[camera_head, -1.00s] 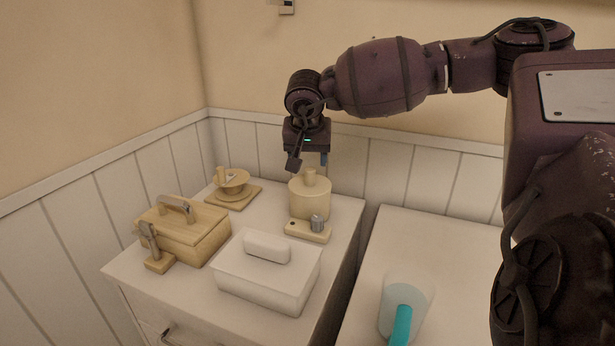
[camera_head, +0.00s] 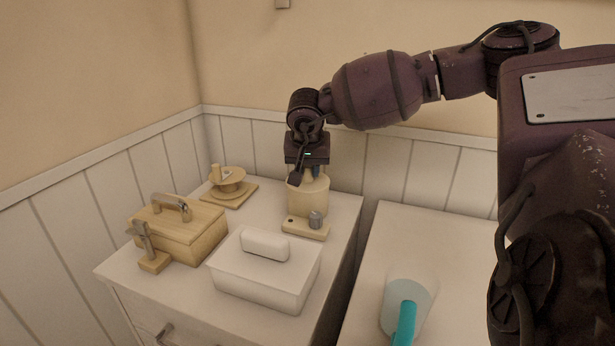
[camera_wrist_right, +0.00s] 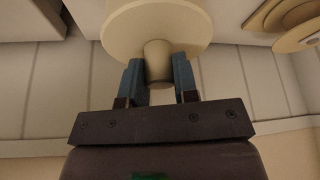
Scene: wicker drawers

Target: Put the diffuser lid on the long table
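The cream cylindrical diffuser (camera_head: 307,203) stands on the white cabinet, with its round lid facing my right gripper. In the right wrist view the lid (camera_wrist_right: 160,22) shows as a pale disc with a short knob (camera_wrist_right: 158,62). My right gripper (camera_head: 309,172) is directly above the diffuser, pointing down. In the wrist view its blue fingers (camera_wrist_right: 160,80) are open, one on each side of the knob; firm contact cannot be told. The arm hides part of the lid in the head view. My left gripper is not in view.
A white surface (camera_head: 430,245) at right holds a clear cup with a teal part (camera_head: 405,322).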

